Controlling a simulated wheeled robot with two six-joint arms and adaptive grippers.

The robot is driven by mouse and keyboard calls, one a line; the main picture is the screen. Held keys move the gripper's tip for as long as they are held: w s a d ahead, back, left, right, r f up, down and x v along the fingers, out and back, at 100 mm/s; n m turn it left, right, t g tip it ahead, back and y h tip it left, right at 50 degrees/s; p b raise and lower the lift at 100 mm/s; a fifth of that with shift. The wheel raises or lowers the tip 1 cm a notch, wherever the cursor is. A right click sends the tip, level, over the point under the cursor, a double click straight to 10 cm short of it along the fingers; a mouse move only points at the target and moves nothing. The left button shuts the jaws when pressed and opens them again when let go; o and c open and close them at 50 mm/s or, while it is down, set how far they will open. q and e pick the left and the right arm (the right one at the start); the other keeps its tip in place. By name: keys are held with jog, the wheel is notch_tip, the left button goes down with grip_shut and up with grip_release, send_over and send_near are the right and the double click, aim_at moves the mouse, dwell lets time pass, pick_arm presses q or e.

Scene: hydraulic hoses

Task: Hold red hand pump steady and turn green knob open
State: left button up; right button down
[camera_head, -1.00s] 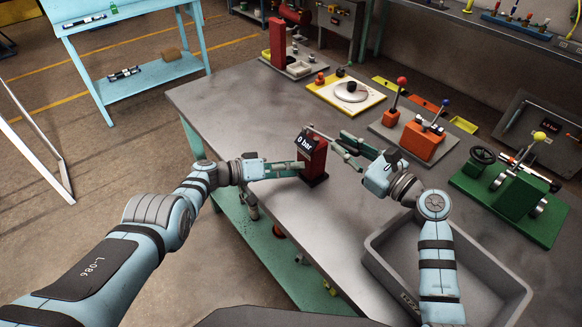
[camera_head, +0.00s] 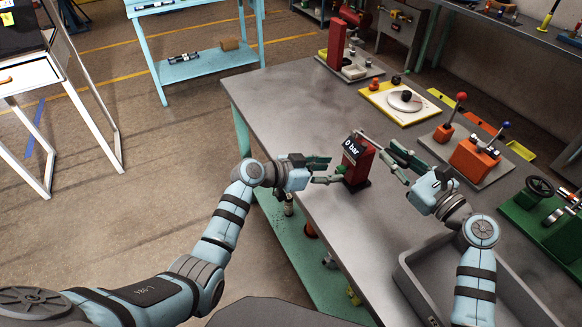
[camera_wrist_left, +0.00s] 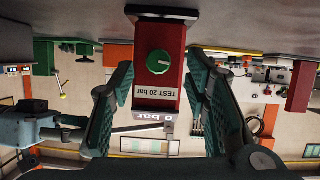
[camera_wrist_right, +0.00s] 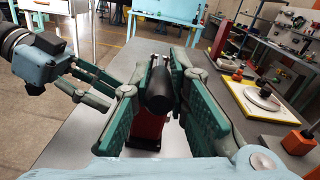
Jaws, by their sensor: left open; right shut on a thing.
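The red hand pump (camera_head: 357,163) stands upright on the grey table, its display reading "0 bar". In the left wrist view its green knob (camera_wrist_left: 159,63) faces me, above a label "TEST 20 bar". My left gripper (camera_head: 325,170) is open in front of the knob side. Its fingers flank the red body with small gaps, not closed on the knob. My right gripper (camera_head: 385,149) is shut on the pump from the other side. In the right wrist view the black handle end (camera_wrist_right: 159,92) lies between its fingers and hides most of the grip and body.
A grey bin (camera_head: 420,285) stands at the front right. Orange lever units (camera_head: 474,157), a yellow-edged plate (camera_head: 400,103) and a green valve unit (camera_head: 545,215) line the far side. The table is clear behind the pump.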

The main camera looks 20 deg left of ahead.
pick_arm(q)
jog(key=s+a+f+n+g+h, duration=0.1)
jog(key=s+a+n+g+h, duration=0.2)
jog(key=s+a, duration=0.35)
jog(key=w+a+r+n, duration=0.2)
jog(key=w+n, duration=0.1)
jog(key=shift+a+r+t+h, duration=0.3)
jog(key=shift+r+t+h, duration=0.05)
jog(key=shift+t+h, duration=0.05)
